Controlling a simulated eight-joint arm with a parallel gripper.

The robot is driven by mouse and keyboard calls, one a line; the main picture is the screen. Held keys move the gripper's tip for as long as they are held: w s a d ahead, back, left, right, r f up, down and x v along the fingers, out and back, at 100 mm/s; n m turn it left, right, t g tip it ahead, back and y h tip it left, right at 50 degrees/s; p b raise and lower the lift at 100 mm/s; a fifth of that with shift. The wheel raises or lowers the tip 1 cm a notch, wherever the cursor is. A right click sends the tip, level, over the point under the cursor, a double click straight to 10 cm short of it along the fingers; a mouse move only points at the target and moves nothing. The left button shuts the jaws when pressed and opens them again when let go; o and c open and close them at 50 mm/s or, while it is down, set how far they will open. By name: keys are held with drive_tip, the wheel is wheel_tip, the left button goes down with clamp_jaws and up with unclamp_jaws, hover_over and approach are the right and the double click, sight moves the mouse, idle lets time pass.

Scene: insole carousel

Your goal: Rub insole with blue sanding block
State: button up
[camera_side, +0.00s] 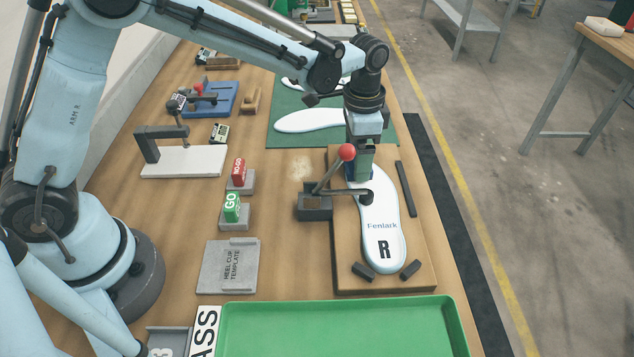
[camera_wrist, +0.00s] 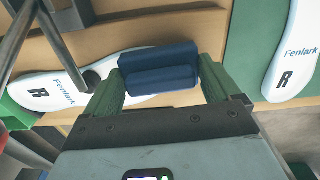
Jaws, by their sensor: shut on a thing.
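The white insole (camera_side: 384,232), marked "Fenlark" and "R", lies on a wooden board (camera_side: 425,272) in the side view. A toggle clamp (camera_side: 315,205) with a red ball handle reaches across its middle. My gripper (camera_side: 362,172) is over the insole's far part, pointing down. In the wrist view the green fingers are shut on the blue sanding block (camera_wrist: 158,70), which lies across the insole (camera_wrist: 70,88). In the side view the block is mostly hidden by the fingers. I cannot tell whether the block touches the insole.
Dark stops (camera_side: 406,188) stand around the insole. A green mat (camera_side: 388,134) with other white insoles lies beyond the board. A green tray (camera_side: 340,330) is in front. GO and NO-GO blocks (camera_side: 232,208) and a heel-cup template (camera_side: 229,266) are at left.

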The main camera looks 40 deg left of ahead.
drive_tip(key=shift+s+a+r, duration=0.1)
drive_tip(key=shift+s+a, duration=0.7)
drive_tip(key=shift+a, duration=0.05)
drive_tip(key=shift+r, duration=4)
drive_tip(key=shift+f, duration=0.2)
drive_tip(key=shift+f, duration=3.7)
drive_tip(key=shift+w+d+f, duration=0.1)
drive_tip(key=shift+w+d, duration=0.15)
drive_tip(key=shift+c, duration=0.4)
drive_tip(key=shift+w+d+f, duration=0.15)
drive_tip(key=shift+w+d, duration=1.1)
drive_tip(key=s+a, duration=0.3)
drive_tip(key=shift+r, duration=4.1)
